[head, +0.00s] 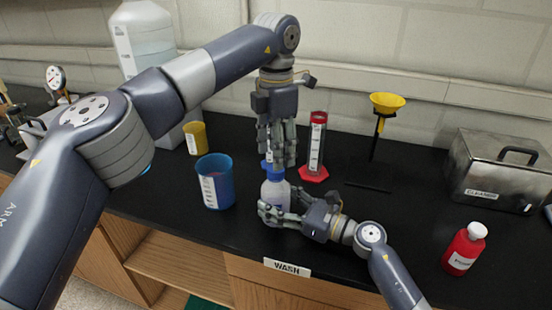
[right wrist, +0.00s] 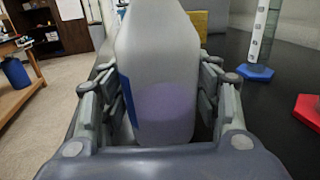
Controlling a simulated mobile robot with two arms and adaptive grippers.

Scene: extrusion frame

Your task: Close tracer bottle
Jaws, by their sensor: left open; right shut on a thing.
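A white bottle (head: 273,190) with a blue label stands at the front middle of the black bench. My right gripper (head: 272,212) is shut around its body from the right side. In the right wrist view the bottle (right wrist: 160,75) fills the space between the two fingers, and its top is cut off. My left gripper (head: 278,158) points straight down over the bottle, open, with its fingertips around the blue cap (head: 267,167). The fingers partly hide the cap. I cannot tell whether the cap is seated on the neck.
A blue cup (head: 214,182) stands left of the bottle, with a yellow cup (head: 195,138) behind. A red-based cylinder (head: 316,148) and yellow funnel stand (head: 380,120) are behind right. A red bottle (head: 462,252) and metal box (head: 492,172) stand at right. The WASH label (head: 287,267) marks the front edge.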

